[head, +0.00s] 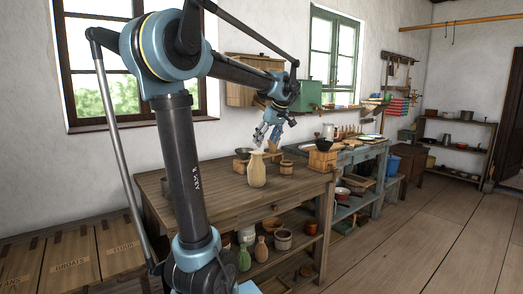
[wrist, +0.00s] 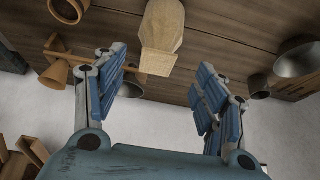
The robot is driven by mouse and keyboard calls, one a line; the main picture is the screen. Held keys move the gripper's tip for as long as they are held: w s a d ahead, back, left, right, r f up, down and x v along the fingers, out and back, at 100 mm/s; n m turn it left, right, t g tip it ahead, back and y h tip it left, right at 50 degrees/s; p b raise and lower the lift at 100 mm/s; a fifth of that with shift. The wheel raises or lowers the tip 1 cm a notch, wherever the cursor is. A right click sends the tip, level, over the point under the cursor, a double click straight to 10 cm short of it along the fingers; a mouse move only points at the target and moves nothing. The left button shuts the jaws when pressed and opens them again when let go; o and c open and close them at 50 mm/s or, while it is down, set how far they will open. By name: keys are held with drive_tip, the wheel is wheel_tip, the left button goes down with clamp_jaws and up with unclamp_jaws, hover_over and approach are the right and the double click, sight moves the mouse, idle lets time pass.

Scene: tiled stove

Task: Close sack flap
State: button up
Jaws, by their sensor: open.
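A tan, sack-like object (head: 257,170) stands upright on the brown wooden table, narrower near its top and wider at its base. In the wrist view the tan object (wrist: 161,30) shows at top centre, beyond the fingers, with a squared end toward me. I cannot clearly make out a flap or whether it is open. My gripper (head: 264,138) is above and near the top of the tan object in the head view. In the wrist view my gripper (wrist: 160,77) has its blue-padded fingers spread wide, with nothing between them.
The wooden table (head: 215,195) also holds a dark bowl (head: 243,153) and small wooden vessels (head: 286,167) near the tan object. A wooden box (head: 322,160) stands to the right. Labelled crates (head: 70,262) are at lower left. The floor (head: 420,240) at right is clear.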

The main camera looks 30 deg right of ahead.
drive_tip(key=v, duration=0.4)
drive_tip(key=shift+s+r, duration=0.1)
drive_tip(key=shift+r, duration=0.2)
drive_tip(key=shift+a, duration=0.1)
drive_tip(key=a+f+g, duration=0.1)
drive_tip(key=a+f, duration=0.3)
drive_tip(key=a, duration=0.5)
drive_tip(key=a+f, duration=0.4)
drive_tip(key=a, duration=0.5)
drive_tip(key=a+f+g, duration=0.1)
drive_tip(key=a+f, duration=0.3)
drive_tip(key=a, duration=0.5)
drive_tip(key=s+a+f, duration=0.7)
drive_tip(key=f, duration=0.2)
drive_tip(key=s+a+f+g, duration=0.1)
drive_tip(key=s+a+f, duration=0.7)
drive_tip(key=f, duration=0.2)
drive_tip(key=shift+m, duration=0.4)
